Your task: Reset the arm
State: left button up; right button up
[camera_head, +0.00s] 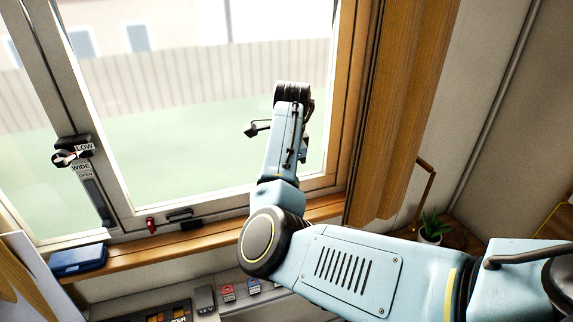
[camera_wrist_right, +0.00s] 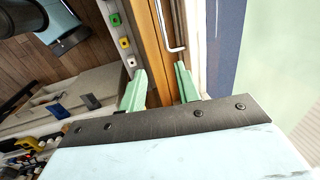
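My right arm (camera_head: 350,270) comes in from the right of the head view. Its pale blue forearm reaches up in front of the window, and its fingers are hidden there. In the right wrist view my right gripper (camera_wrist_right: 160,84) shows two green fingers spread apart with nothing held between them. Wooden trim and a white bent rod lie beyond the fingers; I cannot tell how far off. My left arm and gripper are in neither view.
A window (camera_head: 180,120) with a wooden frame (camera_head: 345,90) stands close behind the arm. A blue case (camera_head: 78,260) lies on the sill at left. A potted plant (camera_head: 432,230) stands at right. Small coloured blocks (camera_head: 228,292) sit below the sill.

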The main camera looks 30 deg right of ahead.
jog(key=shift+s+r, duration=0.1)
jog(key=shift+r, duration=0.45)
